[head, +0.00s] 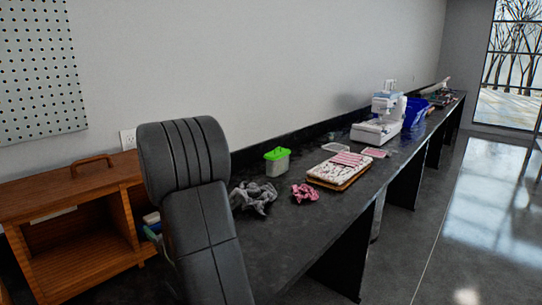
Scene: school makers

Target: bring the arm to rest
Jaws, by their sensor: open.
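A dark grey ribbed and padded shape, which looks like part of my own arm, stands upright in the left middle of the head view. It covers part of the bench and the wooden cabinet behind it. My gripper does not show in this view, so I see neither its fingers nor anything between them.
A long dark bench (262,238) holds a grey crumpled cloth (254,197), a pink cloth (305,193), a green-lidded box (277,161), folded fabric (342,167) and a sewing machine (381,122). A wooden cabinet (75,222) stands left. The floor (450,230) at right is clear.

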